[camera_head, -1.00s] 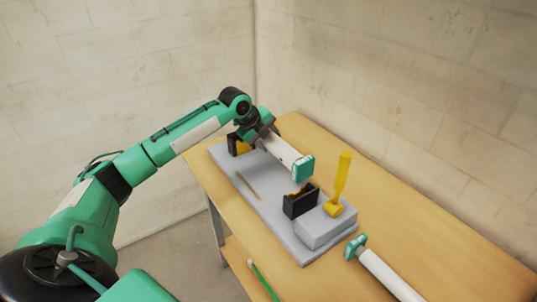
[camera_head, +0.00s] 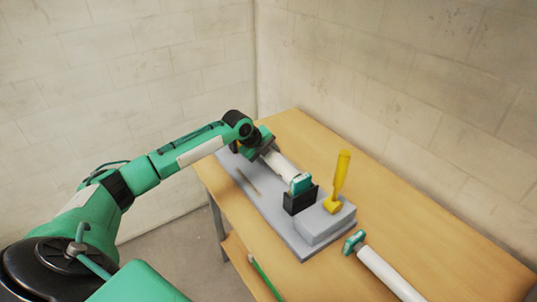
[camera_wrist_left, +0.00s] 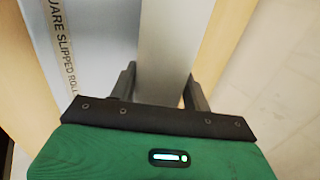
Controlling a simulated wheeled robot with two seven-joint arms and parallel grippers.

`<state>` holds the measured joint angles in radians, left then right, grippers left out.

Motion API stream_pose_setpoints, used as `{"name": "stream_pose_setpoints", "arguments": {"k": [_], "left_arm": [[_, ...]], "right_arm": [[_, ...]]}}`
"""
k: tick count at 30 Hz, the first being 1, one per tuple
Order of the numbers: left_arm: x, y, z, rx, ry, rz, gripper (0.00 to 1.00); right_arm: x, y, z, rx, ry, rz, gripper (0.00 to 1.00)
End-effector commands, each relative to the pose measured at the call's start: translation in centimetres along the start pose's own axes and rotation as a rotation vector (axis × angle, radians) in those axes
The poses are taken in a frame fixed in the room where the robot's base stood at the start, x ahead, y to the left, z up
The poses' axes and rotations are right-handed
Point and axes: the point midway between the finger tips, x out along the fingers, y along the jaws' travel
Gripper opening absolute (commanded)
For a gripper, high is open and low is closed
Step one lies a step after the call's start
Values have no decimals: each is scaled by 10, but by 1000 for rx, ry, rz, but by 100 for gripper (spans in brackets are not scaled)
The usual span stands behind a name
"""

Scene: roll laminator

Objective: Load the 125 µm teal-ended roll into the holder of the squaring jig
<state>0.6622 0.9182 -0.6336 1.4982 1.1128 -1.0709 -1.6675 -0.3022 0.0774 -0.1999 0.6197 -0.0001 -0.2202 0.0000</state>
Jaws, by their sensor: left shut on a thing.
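My left gripper (camera_wrist_left: 158,88) is shut on a white roll (camera_wrist_left: 166,40), which runs away between its fingers in the left wrist view. In the head view the held roll (camera_head: 280,166) has a teal end (camera_head: 300,184) at or just above the near black holder block (camera_head: 298,203) of the grey jig (camera_head: 272,222). I cannot tell whether it rests in the cradle. The far holder is mostly hidden behind my gripper (camera_head: 264,148). A second white roll (camera_head: 390,273) with a teal end lies on the table at the right. My right gripper is out of view.
A yellow-handled lever (camera_head: 341,178) stands upright on the jig's grey block (camera_head: 325,226). The jig base carries a printed label strip (camera_wrist_left: 65,45). The table (camera_head: 420,210) is clear behind and right of the jig.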

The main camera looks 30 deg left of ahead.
Motion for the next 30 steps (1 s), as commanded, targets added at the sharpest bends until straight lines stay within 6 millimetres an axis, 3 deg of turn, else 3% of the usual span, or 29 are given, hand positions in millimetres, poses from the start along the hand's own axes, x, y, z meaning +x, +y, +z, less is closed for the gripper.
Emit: {"name": "stream_pose_setpoints", "arguments": {"k": [13, 14, 16, 25, 30], "left_arm": [[8, 4, 0, 0, -1, -3, 5], [9, 6, 0, 0, 0, 1, 54], [9, 6, 0, 0, 0, 1, 68], [8, 5, 0, 0, 0, 0, 70], [-6, -3, 0, 1, -1, -1, 70]], "right_arm": [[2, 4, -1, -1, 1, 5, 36], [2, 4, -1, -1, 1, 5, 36], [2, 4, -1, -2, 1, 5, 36], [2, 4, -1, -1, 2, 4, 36], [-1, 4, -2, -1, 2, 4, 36]]}}
